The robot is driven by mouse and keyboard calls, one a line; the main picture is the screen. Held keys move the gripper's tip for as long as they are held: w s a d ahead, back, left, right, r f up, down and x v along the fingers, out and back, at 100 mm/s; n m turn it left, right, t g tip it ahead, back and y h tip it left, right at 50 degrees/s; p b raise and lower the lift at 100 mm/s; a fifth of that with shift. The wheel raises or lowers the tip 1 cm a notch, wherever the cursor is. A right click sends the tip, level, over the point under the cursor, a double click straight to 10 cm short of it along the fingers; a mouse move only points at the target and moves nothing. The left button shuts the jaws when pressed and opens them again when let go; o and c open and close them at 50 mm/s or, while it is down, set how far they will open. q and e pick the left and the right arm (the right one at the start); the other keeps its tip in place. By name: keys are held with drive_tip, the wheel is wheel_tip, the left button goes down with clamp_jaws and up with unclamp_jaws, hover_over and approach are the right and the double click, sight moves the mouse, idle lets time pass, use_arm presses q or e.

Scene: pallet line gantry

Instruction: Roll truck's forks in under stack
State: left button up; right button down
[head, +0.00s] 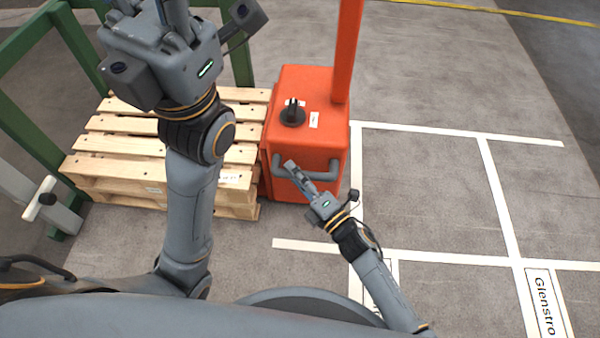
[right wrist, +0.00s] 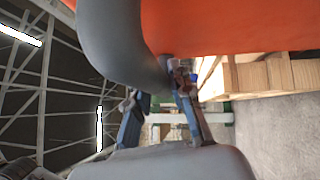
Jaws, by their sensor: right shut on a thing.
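The orange truck (head: 305,90) stands upright against the right end of the wooden pallet stack (head: 105,185). Its forks are not visible, so I cannot tell how far they reach under the stack. My right gripper (head: 290,166) is shut on the grey handle bar (head: 318,176) on the truck's near face. In the right wrist view the bar (right wrist: 115,35) runs between the fingers, with the orange body above and stack timbers (right wrist: 262,74) beyond. My left gripper (head: 165,8) is raised over the stack at the top edge; its fingertips are cut off, and its arm hides part of the stack.
A green frame (head: 82,45) stands behind and left of the stack. White floor lines (head: 450,258) mark bays on the right, where the floor is clear. A yellow line (head: 470,8) runs at the back.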

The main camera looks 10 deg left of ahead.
drive_tip(key=shift+s+a, duration=0.25)
drive_tip(key=c, duration=1.3)
unclamp_jaws()
drive_tip(key=shift+o, duration=0.7)
drive_tip(key=shift+d, duration=0.1)
drive_tip(key=shift+w, duration=0.1)
